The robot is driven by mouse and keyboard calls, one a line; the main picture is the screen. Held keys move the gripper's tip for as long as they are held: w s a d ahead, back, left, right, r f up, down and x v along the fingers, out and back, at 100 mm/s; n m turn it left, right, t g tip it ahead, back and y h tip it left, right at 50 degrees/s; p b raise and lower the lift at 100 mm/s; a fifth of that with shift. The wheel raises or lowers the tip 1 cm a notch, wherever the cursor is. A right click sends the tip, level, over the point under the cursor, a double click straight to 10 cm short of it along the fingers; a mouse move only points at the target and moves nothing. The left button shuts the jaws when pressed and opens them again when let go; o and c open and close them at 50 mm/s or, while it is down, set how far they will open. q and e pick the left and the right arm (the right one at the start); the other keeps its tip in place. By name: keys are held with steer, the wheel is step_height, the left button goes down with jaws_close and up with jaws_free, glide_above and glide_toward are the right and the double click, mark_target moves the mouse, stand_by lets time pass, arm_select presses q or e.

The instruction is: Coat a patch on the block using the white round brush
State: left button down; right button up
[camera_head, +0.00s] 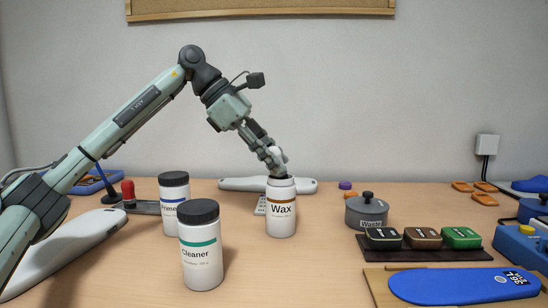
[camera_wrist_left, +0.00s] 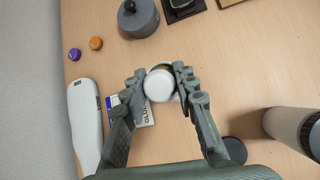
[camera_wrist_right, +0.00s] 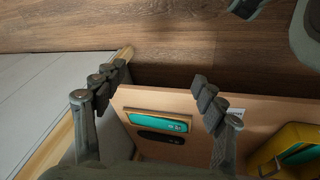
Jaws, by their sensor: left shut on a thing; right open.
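My left gripper (camera_head: 274,160) is at the mouth of the white Wax jar (camera_head: 281,213), which stands upright on the table. In the left wrist view, the left fingers (camera_wrist_left: 161,80) are shut on a white round-topped thing (camera_wrist_left: 159,87), which looks like the white round brush seen end-on. Its lower end is hidden, so I cannot tell whether it touches the wax. I cannot tell which thing is the block; small black (camera_head: 383,237), brown (camera_head: 422,237) and green (camera_head: 461,237) pieces sit on a dark tray. My right gripper (camera_wrist_right: 165,88) is open and empty, away from the tabletop things.
Cleaner (camera_head: 201,255) and Primer (camera_head: 174,210) jars stand left of the Wax. A grey Waste pot (camera_head: 366,212) is right of it. A blue insole (camera_head: 465,285) lies front right. A dark disc (camera_wrist_left: 235,150) shows in the left wrist view.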

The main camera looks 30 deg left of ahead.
mark_target(274, 147)
arm_select(q)
steer(key=shift+f, duration=0.1)
stand_by(0.5)
steer(key=shift+r+p, duration=1.15)
steer(key=shift+r, duration=0.05)
steer(key=shift+r+p, duration=1.2)
steer(key=shift+r, duration=0.05)
steer(key=shift+r+p, duration=1)
steer(key=shift+r, duration=0.1)
arm_select(e)
steer(key=s+f+g, duration=0.1)
steer(key=s+f, duration=0.3)
steer(key=f, duration=1)
steer(key=shift+d+f+y, duration=0.25)
steer(key=shift+f+y, duration=0.05)
arm_select(q)
steer(key=shift+f, duration=0.1)
arm_select(e)
steer(key=shift+w+r, duration=0.15)
steer(key=shift+w, duration=0.15)
